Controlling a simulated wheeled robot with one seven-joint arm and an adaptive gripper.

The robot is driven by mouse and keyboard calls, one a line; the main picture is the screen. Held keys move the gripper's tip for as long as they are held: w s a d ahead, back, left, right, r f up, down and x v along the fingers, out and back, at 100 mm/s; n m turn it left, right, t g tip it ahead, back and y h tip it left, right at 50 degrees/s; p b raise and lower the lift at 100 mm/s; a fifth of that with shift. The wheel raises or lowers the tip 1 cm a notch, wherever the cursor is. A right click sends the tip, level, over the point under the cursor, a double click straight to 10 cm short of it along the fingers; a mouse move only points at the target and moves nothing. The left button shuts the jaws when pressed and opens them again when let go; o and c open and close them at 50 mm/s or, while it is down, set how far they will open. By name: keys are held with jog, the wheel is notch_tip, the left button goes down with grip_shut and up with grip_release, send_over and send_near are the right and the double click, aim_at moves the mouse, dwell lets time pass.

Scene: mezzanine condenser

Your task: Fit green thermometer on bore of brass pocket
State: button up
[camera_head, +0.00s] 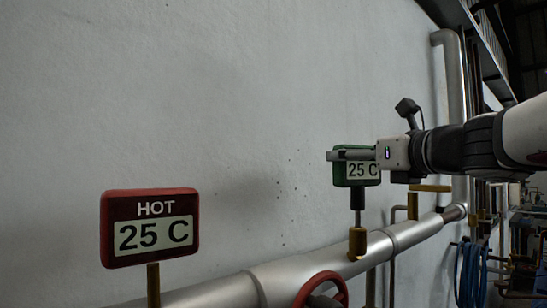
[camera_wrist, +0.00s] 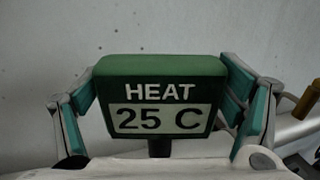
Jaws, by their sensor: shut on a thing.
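The green thermometer (camera_head: 342,180) is upright in the head view, with a 25 C display. In the wrist view the green thermometer (camera_wrist: 158,70) reads HEAT 25 C. My gripper (camera_head: 345,155) is shut on its head from both sides, and its teal pads press the sides in the wrist view. A dark collar and a thin stem run down from the head. A brass pocket (camera_head: 357,243) stands on the pipe directly below. The stem's lower end meets the top of the pocket; I cannot tell how far it is inside the bore. The pocket is hidden in the wrist view.
A red HOT 25 C thermometer (camera_head: 150,228) stands at the left on a brass stem. A silver pipe (camera_head: 235,291) runs along the wall, with a red handwheel (camera_head: 321,289) in front. A yellow valve handle (camera_head: 430,188) lies right of the pocket. Blue hose (camera_head: 470,272) hangs farther right.

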jog(key=shift+f+b, duration=0.6)
jog(key=shift+f, duration=0.25)
jog(key=o, duration=1.1)
jog(key=shift+s, duration=0.1)
jog(key=v, duration=1.1)
jog(key=shift+s+d, duration=0.2)
jog(key=shift+s, duration=0.15)
